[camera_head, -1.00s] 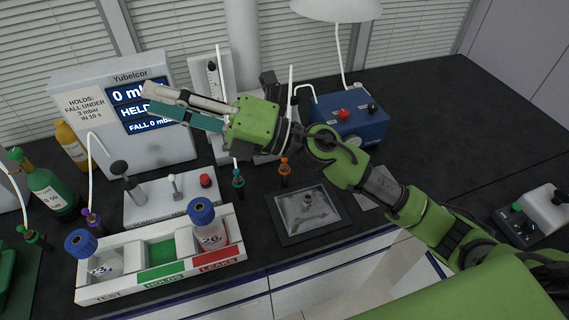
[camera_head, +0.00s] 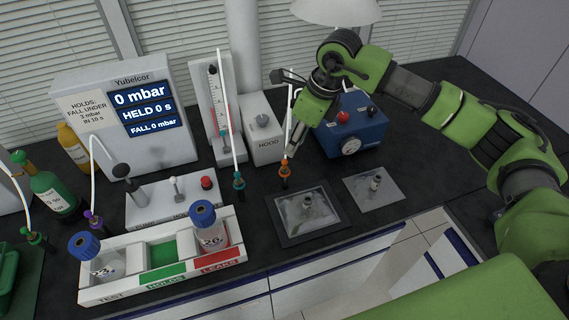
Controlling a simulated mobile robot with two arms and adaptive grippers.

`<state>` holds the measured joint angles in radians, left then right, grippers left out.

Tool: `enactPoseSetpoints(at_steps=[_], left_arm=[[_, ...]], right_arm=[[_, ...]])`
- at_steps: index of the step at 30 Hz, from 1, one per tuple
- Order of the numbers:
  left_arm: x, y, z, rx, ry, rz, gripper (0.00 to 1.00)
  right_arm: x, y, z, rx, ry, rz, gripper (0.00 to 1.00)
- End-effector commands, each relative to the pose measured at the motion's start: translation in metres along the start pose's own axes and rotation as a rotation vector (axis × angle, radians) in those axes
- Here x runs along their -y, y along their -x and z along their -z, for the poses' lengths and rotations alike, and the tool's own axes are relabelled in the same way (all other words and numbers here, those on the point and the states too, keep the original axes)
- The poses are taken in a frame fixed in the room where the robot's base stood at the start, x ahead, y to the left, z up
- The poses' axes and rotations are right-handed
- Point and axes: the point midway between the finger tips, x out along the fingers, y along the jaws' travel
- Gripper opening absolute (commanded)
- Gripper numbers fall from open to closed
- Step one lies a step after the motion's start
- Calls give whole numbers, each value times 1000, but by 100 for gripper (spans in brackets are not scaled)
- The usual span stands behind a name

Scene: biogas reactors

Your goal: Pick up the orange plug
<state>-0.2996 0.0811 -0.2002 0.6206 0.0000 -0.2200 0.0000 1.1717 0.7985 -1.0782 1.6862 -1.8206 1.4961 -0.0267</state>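The orange plug (camera_head: 285,169) stands upright on the dark bench, right of the teal plug (camera_head: 239,181), with a white tube rising from its top. My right gripper (camera_head: 293,150) reaches down from the upper right, its fingertips just above and slightly right of the orange plug. The fingers are seen nearly edge-on, so I cannot tell their opening or whether they touch the plug or its tube. My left gripper is not in view.
The HOOD box (camera_head: 264,145) stands behind the plug, and a blue unit with a gauge (camera_head: 353,137) stands to the right. A framed grey plate (camera_head: 308,226) lies in front. The labelled rack (camera_head: 125,290) with blue-capped bottles is at front left. The bench at far right is clear.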

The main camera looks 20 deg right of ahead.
Motion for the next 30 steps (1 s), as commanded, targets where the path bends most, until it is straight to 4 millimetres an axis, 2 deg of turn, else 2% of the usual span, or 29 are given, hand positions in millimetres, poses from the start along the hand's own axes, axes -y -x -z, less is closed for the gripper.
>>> enactPoseSetpoints(at_steps=[1, 6, 11, 14, 18, 21, 25, 30], left_arm=[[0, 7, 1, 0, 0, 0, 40], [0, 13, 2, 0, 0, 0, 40], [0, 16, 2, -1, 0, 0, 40], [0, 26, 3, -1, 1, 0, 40], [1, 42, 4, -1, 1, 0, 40], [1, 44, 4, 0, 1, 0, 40], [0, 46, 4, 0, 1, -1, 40], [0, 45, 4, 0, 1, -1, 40]], right_arm=[[-1, -8, 0, -4, 0, -4, 31], [-1, -34, -1, 0, 1, -3, 31], [-1, -44, 0, 1, 1, -2, 31], [-1, -52, 0, -1, 0, -4, 31], [0, -71, 0, -1, 0, -4, 31], [0, -86, 0, 1, 0, -4, 31], [0, -95, 1, 2, 2, -2, 31], [1, -96, 1, 3, 2, -2, 31]])
